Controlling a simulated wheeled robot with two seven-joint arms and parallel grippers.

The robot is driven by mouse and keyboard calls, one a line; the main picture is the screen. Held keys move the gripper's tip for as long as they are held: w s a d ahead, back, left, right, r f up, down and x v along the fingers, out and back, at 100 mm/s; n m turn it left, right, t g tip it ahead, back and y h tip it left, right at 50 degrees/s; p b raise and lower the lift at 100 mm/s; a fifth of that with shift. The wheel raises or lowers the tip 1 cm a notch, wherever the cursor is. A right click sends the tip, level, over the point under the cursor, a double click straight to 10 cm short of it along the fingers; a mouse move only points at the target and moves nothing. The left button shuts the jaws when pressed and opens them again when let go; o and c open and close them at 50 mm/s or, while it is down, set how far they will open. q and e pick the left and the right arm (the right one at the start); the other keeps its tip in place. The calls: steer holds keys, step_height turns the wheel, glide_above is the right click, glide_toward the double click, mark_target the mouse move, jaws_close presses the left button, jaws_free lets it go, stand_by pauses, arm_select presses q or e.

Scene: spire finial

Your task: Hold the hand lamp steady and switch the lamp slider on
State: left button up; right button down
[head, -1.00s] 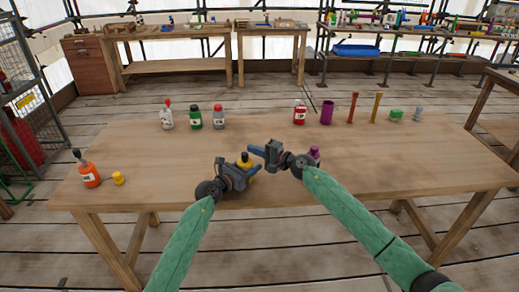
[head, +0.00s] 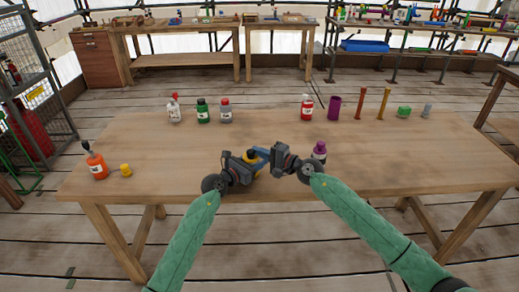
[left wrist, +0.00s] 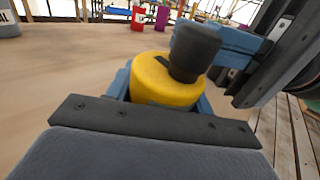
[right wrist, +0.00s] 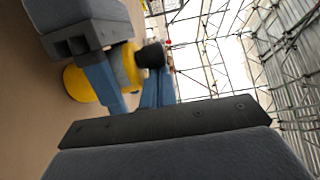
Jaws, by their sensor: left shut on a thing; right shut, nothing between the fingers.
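The hand lamp (head: 249,157) has a yellow body, with a dark round end in the left wrist view (left wrist: 193,50). My left gripper (head: 256,162) is shut around the yellow body, over the table's near part. My right gripper (head: 262,153) is shut and empty, its blue fingers close beside the lamp's dark end. In the right wrist view the lamp (right wrist: 78,86) lies beyond my left gripper's blue fingers (right wrist: 100,85). A dark mark shows on the yellow top in the left wrist view; I cannot tell whether it is the slider, or whether my right fingers touch the lamp.
A purple-capped bottle (head: 320,149) stands just behind my right gripper. An orange bottle (head: 96,164) and a small yellow object (head: 126,170) stand at the left. Several bottles and a purple cup (head: 334,108) line the far side of the wooden table (head: 400,160).

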steer(key=shift+w+a, duration=0.1)
steer(key=w+d+v, duration=0.2)
steer(key=w+v, duration=0.1)
steer(key=v, duration=1.6)
steer(key=shift+w, duration=0.15)
steer(key=shift+d+f, duration=0.1)
stand_by(0.3)
